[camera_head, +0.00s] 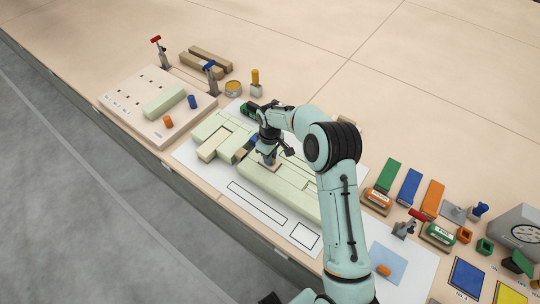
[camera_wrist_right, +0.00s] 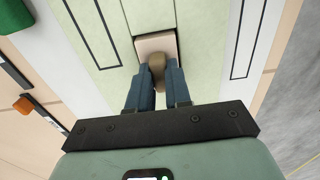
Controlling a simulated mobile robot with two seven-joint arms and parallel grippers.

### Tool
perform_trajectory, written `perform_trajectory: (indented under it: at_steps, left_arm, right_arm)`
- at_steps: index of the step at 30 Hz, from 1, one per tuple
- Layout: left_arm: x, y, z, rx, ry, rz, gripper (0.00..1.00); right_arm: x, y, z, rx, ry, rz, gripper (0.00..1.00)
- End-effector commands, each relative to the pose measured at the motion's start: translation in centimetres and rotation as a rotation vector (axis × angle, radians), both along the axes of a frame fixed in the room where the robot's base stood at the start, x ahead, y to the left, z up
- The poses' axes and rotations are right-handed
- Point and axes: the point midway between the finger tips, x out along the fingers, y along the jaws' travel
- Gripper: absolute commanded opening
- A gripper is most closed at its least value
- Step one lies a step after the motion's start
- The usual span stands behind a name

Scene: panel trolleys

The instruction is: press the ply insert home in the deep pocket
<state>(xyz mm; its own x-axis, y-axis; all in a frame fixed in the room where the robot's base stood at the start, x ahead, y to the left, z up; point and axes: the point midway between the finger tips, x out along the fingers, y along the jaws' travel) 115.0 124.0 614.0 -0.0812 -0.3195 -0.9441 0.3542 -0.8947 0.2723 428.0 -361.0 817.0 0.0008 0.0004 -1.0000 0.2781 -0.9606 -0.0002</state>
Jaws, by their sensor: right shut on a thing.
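The ply insert is a small pale wooden square (camera_wrist_right: 156,43) with a rounded olive-brown knob (camera_wrist_right: 157,66). It lies at the near end of a channel in the pale green panel (camera_wrist_right: 205,40); I cannot tell how deep it sits, and the pocket under it is hidden. My right gripper (camera_wrist_right: 160,98) is shut on the knob, its blue fingers on either side. In the head view my right gripper (camera_head: 268,158) points down over the panel (camera_head: 285,184), with the insert's tan edge (camera_head: 272,167) just below.
Colored blocks, a toggle clamp and a dial gauge (camera_head: 525,234) crowd the right. A white sheet with outlined rectangles (camera_head: 257,203) lies in front. The back of the table is mostly clear.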

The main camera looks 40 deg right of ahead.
Motion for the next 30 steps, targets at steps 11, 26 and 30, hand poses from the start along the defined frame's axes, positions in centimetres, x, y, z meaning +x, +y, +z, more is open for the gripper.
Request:
perform_trajectory:
  at_steps: [11,26,30]
  left_arm:
    - [-0.3,0.0,-0.5,0.000,0.003,0.000,0.43]
    - [-0.1,0.0,-0.2,0.000,0.001,0.000,0.43]
    - [0.3,0.0,0.5,0.000,-0.003,0.000,0.43]
  right_arm:
    - [0.0,0.0,-1.0,0.000,0.000,0.000,0.00]
    - [0.0,0.0,-0.5,0.000,0.000,0.000,0.48]
    - [0.1,0.0,0.6,0.000,-0.001,0.000,0.48]
